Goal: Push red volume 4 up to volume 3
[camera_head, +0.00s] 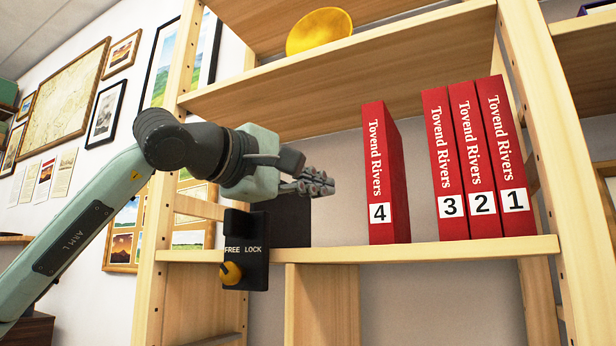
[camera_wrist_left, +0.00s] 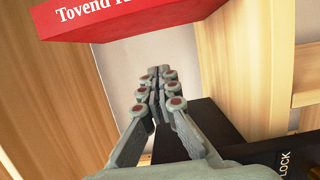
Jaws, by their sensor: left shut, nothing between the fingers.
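Red volume 4 (camera_head: 384,175) stands upright on the wooden shelf, with a gap between it and volume 3 (camera_head: 445,165). Volume 3 stands close beside volume 2 (camera_head: 472,160) and volume 1 (camera_head: 502,160) at the right. My left gripper (camera_head: 328,186) is shut and empty, to the left of volume 4 and apart from it. In the left wrist view the shut fingers (camera_wrist_left: 158,85) point toward the back of the shelf, and a red book (camera_wrist_left: 130,16), seen in part, is at the top. My right gripper is in neither view.
A black panel marked FREE and LOCK with a yellow knob (camera_head: 231,273) is fixed at the shelf's front edge, below my left gripper. A wooden upright (camera_head: 565,150) closes the right side. A yellow bowl (camera_head: 319,32) sits on the shelf above.

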